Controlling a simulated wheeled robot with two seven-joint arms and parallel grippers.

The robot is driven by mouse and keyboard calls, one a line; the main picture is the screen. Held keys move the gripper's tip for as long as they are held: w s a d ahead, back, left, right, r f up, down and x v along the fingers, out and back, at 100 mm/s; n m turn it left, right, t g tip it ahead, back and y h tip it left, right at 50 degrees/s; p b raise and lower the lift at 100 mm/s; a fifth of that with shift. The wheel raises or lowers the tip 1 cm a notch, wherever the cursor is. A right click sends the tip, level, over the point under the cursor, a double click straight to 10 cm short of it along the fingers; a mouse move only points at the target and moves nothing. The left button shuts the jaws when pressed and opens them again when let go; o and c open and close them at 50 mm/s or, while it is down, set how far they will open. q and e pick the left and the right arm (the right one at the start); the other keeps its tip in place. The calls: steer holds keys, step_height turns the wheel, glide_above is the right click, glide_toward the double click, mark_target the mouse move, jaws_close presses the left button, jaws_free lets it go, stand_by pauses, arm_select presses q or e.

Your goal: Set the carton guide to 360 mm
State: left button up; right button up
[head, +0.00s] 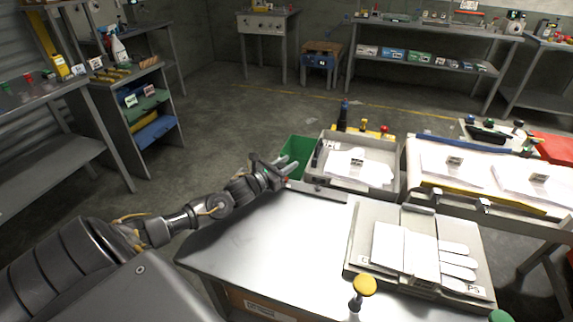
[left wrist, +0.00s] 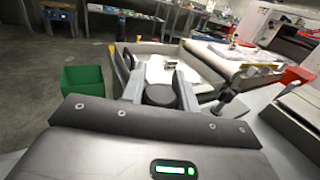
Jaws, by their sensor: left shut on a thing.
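My left gripper (head: 284,168) reaches in from the left over the far edge of the metal table. Its fingers are at the near left corner of a grey tray (head: 388,152) with white sheets inside. In the left wrist view, the two grey fingers (left wrist: 157,72) stand apart around a dark round part (left wrist: 160,94), in front of the tray. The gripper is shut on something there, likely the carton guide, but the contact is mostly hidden. No millimetre scale can be read in either view. My right gripper is not in view.
A green bin (head: 296,150) stands just beyond the left gripper. A grey board (head: 360,225) with white glove shapes lies on the table's right side, behind a yellow knob (head: 364,286). A bright worktable (head: 430,180) stands to the right. The table's left part is clear.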

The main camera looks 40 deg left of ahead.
arm_select(q)
jaws_close()
steer(key=shift+a, duration=0.15)
steer(key=s+a+b, duration=0.1)
steer(key=a, duration=0.2)
steer(key=s+a+b, duration=0.1)
steer(key=a, duration=0.2)
steer(key=s+a+b, duration=0.1)
steer(key=a, duration=0.3)
steer(key=shift+s+f, duration=0.15)
steer(key=shift+s, duration=0.15)
steer(key=shift+s+a, duration=0.1)
steer(key=shift+a, duration=0.25)
steer(key=o, duration=1)
jaws_free()
steer(key=shift+c, duration=0.2)
steer(key=shift+s, duration=0.5)
steer(key=s, duration=0.5)
steer(key=shift+s+a, duration=0.1)
steer(key=shift+a, duration=0.3)
steer(key=s, duration=0.3)
steer(key=shift+s+a+p, duration=0.25)
steer(key=shift+s+p, duration=0.1)
steer(key=shift+s, duration=0.45)
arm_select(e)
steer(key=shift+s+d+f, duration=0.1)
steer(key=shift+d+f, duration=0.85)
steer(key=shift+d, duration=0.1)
